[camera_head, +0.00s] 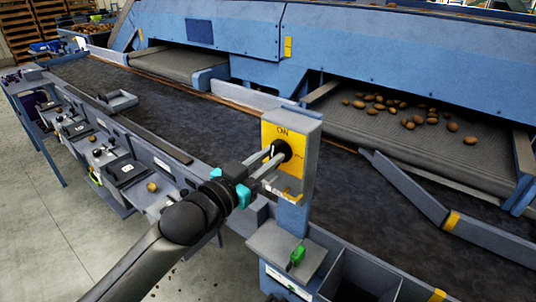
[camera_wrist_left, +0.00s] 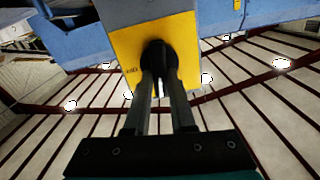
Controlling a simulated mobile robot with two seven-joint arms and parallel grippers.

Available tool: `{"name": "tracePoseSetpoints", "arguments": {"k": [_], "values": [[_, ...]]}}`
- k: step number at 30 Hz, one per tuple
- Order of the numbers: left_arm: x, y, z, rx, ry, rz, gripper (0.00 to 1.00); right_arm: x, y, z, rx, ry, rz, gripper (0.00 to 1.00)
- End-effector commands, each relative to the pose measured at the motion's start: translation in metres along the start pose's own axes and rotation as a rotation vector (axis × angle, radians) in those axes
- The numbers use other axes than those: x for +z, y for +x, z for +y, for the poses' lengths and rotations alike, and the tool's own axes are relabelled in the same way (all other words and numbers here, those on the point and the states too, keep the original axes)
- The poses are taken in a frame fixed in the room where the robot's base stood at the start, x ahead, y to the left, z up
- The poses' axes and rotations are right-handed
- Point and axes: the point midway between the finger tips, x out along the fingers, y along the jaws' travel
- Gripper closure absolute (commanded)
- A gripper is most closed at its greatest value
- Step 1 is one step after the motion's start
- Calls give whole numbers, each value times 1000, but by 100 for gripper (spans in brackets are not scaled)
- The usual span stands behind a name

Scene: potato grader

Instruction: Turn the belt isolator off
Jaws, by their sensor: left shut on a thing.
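The belt isolator is a grey box (camera_head: 304,140) with a yellow face plate (camera_head: 270,133) on a blue post beside the belt. ON is printed above its black rotary knob (camera_head: 284,151). My left gripper (camera_head: 273,158) reaches it from the lower left, its two fingers shut on the knob. In the left wrist view the fingers (camera_wrist_left: 162,85) lie on either side of the black knob (camera_wrist_left: 158,55), in front of the yellow plate (camera_wrist_left: 125,47). The fingers partly hide the knob, and the rest of the lettering is hard to read. My right gripper is not in view.
A small shelf with a green object (camera_head: 297,256) is below the isolator. The dark belt (camera_head: 130,105) runs behind it. Potatoes (camera_head: 410,115) lie on a mesh conveyor at right. Trays and small items line the bench at left.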

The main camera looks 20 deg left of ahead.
Motion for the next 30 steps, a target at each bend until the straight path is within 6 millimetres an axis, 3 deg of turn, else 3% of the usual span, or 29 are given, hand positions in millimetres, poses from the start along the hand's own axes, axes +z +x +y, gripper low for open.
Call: {"name": "tracePoseSetpoints", "arguments": {"k": [12, 30], "values": [[0, 0, 3, 2, 381, -5, 100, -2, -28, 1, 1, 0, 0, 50], [3, 0, 6, 3, 950, -2, 100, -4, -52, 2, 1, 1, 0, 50]]}}
